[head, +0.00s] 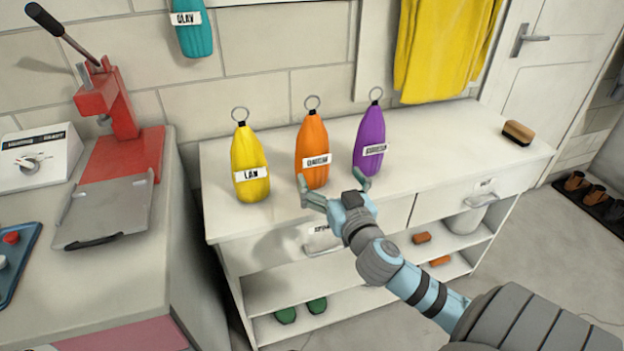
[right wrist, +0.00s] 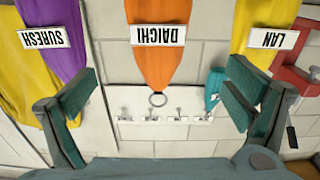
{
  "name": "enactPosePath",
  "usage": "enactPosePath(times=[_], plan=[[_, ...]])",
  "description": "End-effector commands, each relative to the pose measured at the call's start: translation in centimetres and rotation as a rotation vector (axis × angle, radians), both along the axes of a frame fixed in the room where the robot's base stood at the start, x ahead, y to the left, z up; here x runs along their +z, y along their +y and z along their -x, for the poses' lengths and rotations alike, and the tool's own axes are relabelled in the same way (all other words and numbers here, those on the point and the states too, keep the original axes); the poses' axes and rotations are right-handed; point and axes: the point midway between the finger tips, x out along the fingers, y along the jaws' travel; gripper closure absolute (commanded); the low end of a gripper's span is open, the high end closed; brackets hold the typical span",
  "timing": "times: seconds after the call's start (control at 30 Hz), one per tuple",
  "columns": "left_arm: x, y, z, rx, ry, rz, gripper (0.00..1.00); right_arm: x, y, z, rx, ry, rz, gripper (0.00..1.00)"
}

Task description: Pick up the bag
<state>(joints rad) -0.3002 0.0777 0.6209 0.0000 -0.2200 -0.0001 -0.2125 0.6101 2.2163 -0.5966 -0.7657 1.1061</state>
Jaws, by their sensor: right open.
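Three cloth bags with metal rings on top stand in a row on the white shelf unit: a yellow one (head: 250,160) labelled LAN, an orange one (head: 313,140) and a purple one (head: 370,133). In the right wrist view, upside down, the orange bag (right wrist: 153,62) reads DAICHI and the purple bag (right wrist: 62,62) reads SURESH. My right gripper (head: 331,182) is open in front of the orange bag, its fingers spread to either side of it. The orange bag lies between the fingers in the right wrist view, apparently not gripped. My left gripper is not in view.
The shelf unit's white top (head: 440,140) is clear to the right, up to a brush (head: 518,132). A red press (head: 115,125) stands on the left counter. A teal bag (head: 192,25) and yellow cloth (head: 445,45) hang on the wall.

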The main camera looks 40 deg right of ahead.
Motion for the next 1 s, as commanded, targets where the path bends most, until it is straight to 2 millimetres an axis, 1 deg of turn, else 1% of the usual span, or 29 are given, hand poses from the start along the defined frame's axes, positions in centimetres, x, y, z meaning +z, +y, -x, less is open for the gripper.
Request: enactPosePath(times=[0.1,0.2,0.37,0.53,0.63,0.83,1.0], plan=[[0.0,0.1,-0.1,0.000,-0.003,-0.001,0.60,0.3,-1.1,-3.1,-0.002,-0.003,-0.002,0.04],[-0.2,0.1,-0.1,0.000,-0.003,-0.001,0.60,0.3,-1.8,-5.5,0.000,-0.001,-0.003,0.04],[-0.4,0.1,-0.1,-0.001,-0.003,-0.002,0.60,0.2,-2.5,-7.5,0.002,0.001,-0.003,0.04],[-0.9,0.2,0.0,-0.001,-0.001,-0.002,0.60,0.0,-3.9,-10.5,0.002,0.002,-0.004,0.04],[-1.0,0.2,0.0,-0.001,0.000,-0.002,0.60,0.0,-4.2,-11.6,0.004,0.002,-0.003,0.04],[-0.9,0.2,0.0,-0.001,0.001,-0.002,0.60,0.0,-4.3,-11.8,0.005,0.004,-0.001,0.04],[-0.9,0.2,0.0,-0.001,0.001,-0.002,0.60,0.0,-4.3,-11.7,0.004,0.005,-0.002,0.32]])
